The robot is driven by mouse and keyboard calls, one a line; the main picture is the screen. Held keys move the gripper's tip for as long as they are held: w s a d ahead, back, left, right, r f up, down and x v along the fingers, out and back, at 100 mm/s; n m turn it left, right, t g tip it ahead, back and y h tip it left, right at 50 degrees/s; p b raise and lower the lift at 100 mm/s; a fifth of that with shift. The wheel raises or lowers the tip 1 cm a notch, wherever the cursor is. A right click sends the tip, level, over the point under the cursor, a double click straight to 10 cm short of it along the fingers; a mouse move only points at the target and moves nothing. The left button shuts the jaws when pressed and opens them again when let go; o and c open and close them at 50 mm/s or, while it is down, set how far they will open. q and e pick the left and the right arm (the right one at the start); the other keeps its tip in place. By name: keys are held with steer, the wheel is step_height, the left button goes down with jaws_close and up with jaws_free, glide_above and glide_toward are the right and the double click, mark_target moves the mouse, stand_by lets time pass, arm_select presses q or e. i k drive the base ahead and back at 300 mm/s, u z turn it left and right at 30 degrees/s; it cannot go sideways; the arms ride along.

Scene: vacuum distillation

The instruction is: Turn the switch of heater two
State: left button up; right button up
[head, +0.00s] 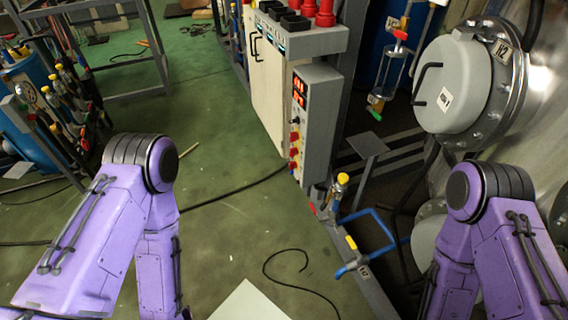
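A grey control box (314,120) is mounted on the side of the grey cabinet frame at the upper middle. It carries red lit digital displays (299,92) near its top and a column of small knobs and red switches (294,152) below them. Labels on the box are too small to read, so I cannot tell which switch belongs to heater two. My two purple arms reach in from the lower left and lower right, with their forearms pointing down. Both grippers are out of the frame, and neither arm touches the box.
A round grey vessel hatch (455,85) with a black handle is at the upper right. Blue pipework (366,228) with a yellow-capped valve stands below the box. Black cables (290,283) lie on the floor. Green floor (225,170) is open left of the cabinet.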

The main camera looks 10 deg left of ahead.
mark_target(293, 151)
steer(key=u, duration=0.1)
steer(key=i, duration=0.9)
steer(key=z, duration=0.25)
